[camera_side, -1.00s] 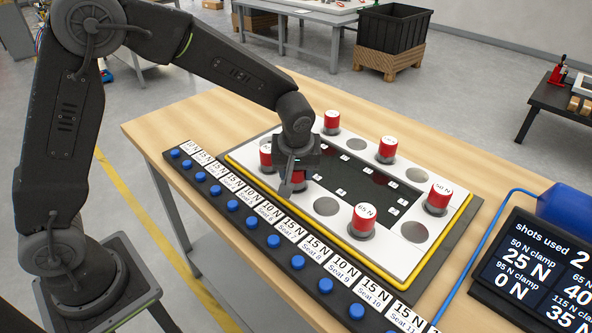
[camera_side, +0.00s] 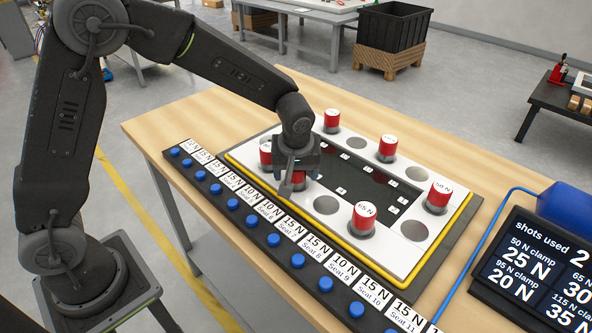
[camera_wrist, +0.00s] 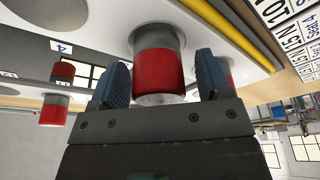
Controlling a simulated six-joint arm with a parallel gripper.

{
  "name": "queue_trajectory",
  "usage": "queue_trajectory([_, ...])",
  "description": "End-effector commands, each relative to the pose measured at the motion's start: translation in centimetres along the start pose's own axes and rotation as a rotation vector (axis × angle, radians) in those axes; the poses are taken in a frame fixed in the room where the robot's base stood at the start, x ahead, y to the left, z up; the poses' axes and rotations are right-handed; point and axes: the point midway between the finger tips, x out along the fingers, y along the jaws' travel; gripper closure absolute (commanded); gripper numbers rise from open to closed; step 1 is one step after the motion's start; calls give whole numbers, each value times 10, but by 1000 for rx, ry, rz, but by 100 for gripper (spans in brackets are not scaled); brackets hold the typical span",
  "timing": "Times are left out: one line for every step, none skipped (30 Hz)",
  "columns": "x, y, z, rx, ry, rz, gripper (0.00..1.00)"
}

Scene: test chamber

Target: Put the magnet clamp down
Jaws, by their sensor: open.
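A red magnet clamp with a grey base (camera_wrist: 158,68) stands between the two fingers of my gripper (camera_wrist: 160,82) in the wrist view. The fingers are apart, with a gap on both sides of the clamp. The clamp's base meets the white plate (camera_wrist: 100,12). In the side view the same clamp (camera_side: 298,181) is mostly hidden behind my gripper (camera_side: 292,178), and its label cannot be read. Other red clamps stand on the plate, among them one marked 65 N (camera_side: 363,216) and one marked 50 N (camera_side: 438,195).
The plate has a dark central window (camera_side: 365,182) and several empty grey round seats (camera_side: 326,205). A yellow rim (camera_side: 330,237) surrounds it. A strip of blue buttons (camera_side: 273,240) with seat labels runs along the near side. A display (camera_side: 535,270) stands at the right.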

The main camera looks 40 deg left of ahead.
Motion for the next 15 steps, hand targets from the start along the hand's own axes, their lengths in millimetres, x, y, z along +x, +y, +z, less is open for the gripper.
queue_trajectory([-4, 0, -1, -1, 1, 2, 29])
queue_trajectory([-6, 1, -1, -1, 1, 3, 29])
queue_trajectory([-11, 1, -1, -1, 2, 3, 29])
queue_trajectory([-16, 1, -2, -1, 3, 4, 29])
queue_trajectory([-21, 1, -2, -1, 3, 5, 29])
queue_trajectory([-29, 1, -2, -1, 3, 5, 29])
queue_trajectory([-35, 1, -2, 0, 4, 6, 29])
queue_trajectory([-42, 1, -2, 0, 4, 5, 29])
queue_trajectory([-51, 1, -2, 0, 5, 7, 29])
queue_trajectory([-58, 1, -2, 0, 5, 6, 29])
queue_trajectory([-64, 1, -1, 0, 4, 6, 29])
queue_trajectory([-72, 1, -1, -1, 4, 6, 29])
queue_trajectory([-79, 1, -1, -1, 3, 5, 29])
queue_trajectory([-85, 1, -2, -1, 4, 6, 29])
queue_trajectory([-92, 1, -1, -1, 3, 5, 29])
